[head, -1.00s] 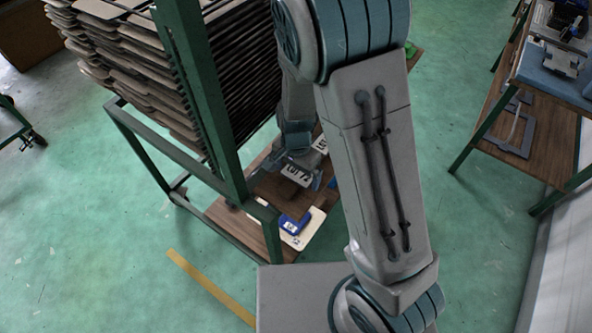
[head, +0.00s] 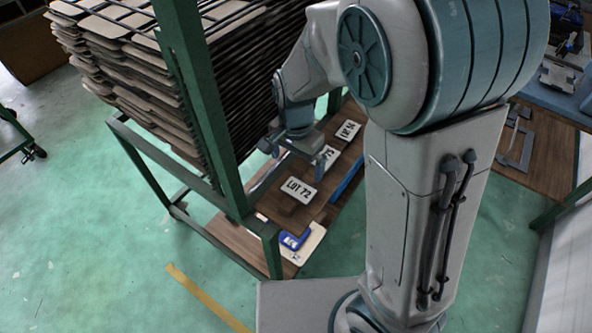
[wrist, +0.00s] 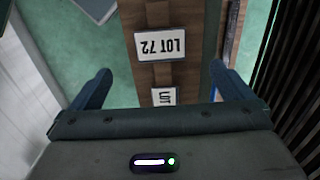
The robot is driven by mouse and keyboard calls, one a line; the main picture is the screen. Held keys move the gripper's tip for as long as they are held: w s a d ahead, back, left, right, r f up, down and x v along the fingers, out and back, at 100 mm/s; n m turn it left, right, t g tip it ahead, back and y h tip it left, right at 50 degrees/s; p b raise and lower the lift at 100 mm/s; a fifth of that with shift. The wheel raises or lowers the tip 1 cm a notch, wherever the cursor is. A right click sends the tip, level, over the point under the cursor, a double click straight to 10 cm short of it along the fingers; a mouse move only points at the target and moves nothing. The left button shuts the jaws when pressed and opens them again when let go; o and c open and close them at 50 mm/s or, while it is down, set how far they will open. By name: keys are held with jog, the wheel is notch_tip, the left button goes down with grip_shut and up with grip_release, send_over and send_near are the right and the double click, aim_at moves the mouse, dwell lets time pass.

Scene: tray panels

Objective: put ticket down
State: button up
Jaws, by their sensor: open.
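A white ticket marked LOT 72 (head: 299,190) lies on a raised wooden strip above the brown wooden shelf. It also shows in the wrist view (wrist: 160,44), ahead of the fingers and between their lines. Two more white tickets, one ending in 73 (head: 328,156) and one behind it (head: 347,131), lie farther back in the same row. My gripper (head: 295,155) is above the row. In the wrist view my gripper (wrist: 162,86) is open with nothing between its fingertips, and part of another ticket (wrist: 164,96) shows below, cut off by the gripper body.
A green-framed rack (head: 200,110) with stacked tray panels (head: 125,70) stands close on the left. A blue item (head: 292,240) sits on a pale board at the shelf's near end. A wooden bench (head: 540,160) stands at the right.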

jog(key=s+d+r+n+t, duration=0.3)
jog(key=s+d+r+n, duration=0.4)
jog(key=s+d+r, duration=0.5)
jog(key=shift+d+r+n+t, duration=0.25)
jog(key=shift+r+n+t, duration=0.05)
jog(key=shift+r+n, duration=0.1)
